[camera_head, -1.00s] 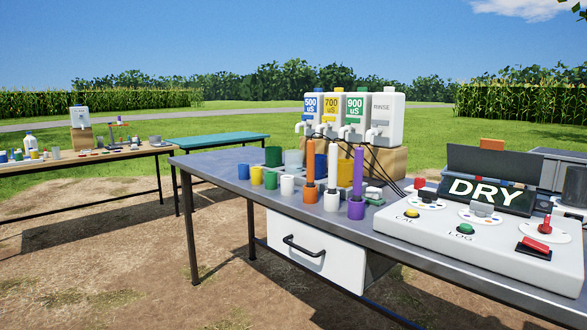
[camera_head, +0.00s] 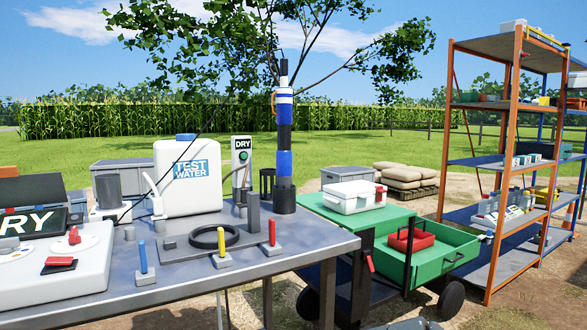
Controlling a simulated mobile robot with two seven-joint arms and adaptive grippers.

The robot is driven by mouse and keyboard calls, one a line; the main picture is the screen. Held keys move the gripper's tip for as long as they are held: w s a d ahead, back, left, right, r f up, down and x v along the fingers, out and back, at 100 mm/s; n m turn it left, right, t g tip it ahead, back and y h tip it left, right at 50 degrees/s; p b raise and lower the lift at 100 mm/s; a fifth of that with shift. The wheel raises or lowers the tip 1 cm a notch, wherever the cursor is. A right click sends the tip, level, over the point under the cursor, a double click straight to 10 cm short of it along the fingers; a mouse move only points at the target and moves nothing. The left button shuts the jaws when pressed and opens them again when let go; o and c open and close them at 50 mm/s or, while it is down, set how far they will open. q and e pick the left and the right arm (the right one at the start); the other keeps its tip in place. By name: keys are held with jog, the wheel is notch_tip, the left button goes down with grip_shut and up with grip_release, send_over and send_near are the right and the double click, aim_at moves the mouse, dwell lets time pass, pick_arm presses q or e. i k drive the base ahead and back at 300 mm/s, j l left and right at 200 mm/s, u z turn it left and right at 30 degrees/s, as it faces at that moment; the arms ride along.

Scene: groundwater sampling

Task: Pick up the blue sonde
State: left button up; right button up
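A tall upright cylinder with blue, white and black bands (camera_head: 284,162) stands at the back right of the grey table (camera_head: 316,246). It is the only large blue sonde-like thing in view. It has an orange ring at its upper side and a thin dark tip on top. Its lower end is black, and I cannot tell whether that is its own body or a holder. Neither of my grippers is in view.
A white TEST WATER tank (camera_head: 207,204) stands left of the cylinder. In front are a black ring (camera_head: 214,238) and blue (camera_head: 143,257), yellow (camera_head: 221,243) and red (camera_head: 272,232) pegs. A green cart (camera_head: 357,217) and shelf rack (camera_head: 506,160) stand right.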

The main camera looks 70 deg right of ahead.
aim_at(284, 94)
jog(key=k+l+z, duration=0.25)
jog(key=k+l, duration=0.45)
jog(key=l, duration=0.15)
